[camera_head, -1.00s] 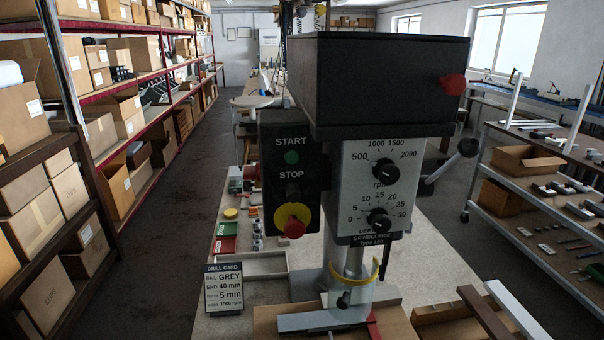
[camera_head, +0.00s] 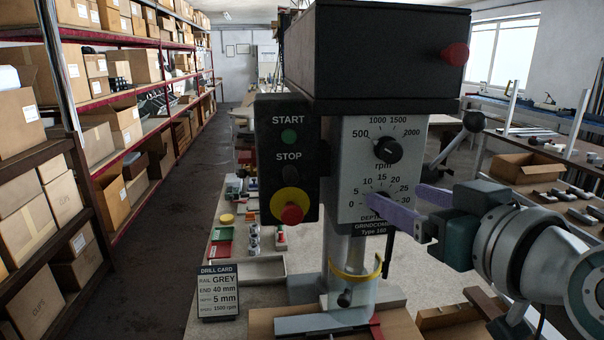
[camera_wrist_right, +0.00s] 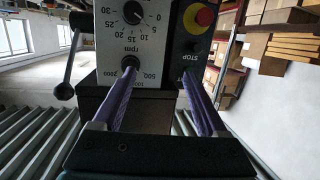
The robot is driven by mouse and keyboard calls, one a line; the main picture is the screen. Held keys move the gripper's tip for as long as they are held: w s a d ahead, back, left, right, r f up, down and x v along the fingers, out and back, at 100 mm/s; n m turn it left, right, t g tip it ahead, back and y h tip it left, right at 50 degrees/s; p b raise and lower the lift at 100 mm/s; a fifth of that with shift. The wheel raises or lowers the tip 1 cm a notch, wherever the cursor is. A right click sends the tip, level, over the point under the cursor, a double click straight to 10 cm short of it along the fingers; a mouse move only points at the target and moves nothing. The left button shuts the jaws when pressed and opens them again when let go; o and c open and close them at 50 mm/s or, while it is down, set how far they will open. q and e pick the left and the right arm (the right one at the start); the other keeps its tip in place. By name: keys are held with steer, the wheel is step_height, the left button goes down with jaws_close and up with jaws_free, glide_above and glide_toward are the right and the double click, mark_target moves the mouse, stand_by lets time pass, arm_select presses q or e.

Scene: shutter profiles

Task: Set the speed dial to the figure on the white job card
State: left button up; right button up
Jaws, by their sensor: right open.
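The speed dial (camera_head: 388,150) is a black knob marked rpm, with a scale from 500 to 2000, on the drill's pale front panel. Its pointer is too small to read surely. The job card (camera_head: 218,290) at lower left reads 1500 rpm, depth 5 mm, end 40 mm, rail grey. My right gripper (camera_head: 396,193) is open, its purple fingers in front of the lower panel, just below the speed dial, largely hiding the depth dial. In the right wrist view, the picture is upside down and the left finger partly covers the speed dial (camera_wrist_right: 129,66). My left gripper is out of view.
The black START/STOP box (camera_head: 288,160) with a red and yellow stop button (camera_head: 290,212) is left of the panel. The black drill head (camera_head: 378,58) overhangs above. A ball-ended lever (camera_head: 472,122) sticks out at right. Small parts lie on the bench.

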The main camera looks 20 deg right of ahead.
mark_target(394, 151)
steer(key=w+d+h+b, duration=0.1)
steer(key=w+d, duration=0.1)
steer(key=w, duration=0.1)
steer(key=w+d+r+m+t+h+b, duration=0.1)
steer(key=w+d, duration=0.1)
steer(key=w, duration=0.1)
steer(key=w+d+m+h+b, duration=0.1)
steer(key=w+d+b, duration=0.1)
steer(key=w, duration=0.1)
steer(key=shift+w+d+r, duration=0.1)
steer(key=shift+w+r, duration=0.1)
steer(key=shift+w, duration=0.15)
steer(key=shift+w+d+r, duration=0.1)
steer(key=shift+w, duration=0.4)
arm_select(q)
step_height(394, 151, down, 5)
steer(key=shift+f, duration=0.1)
arm_select(e)
jaws_close()
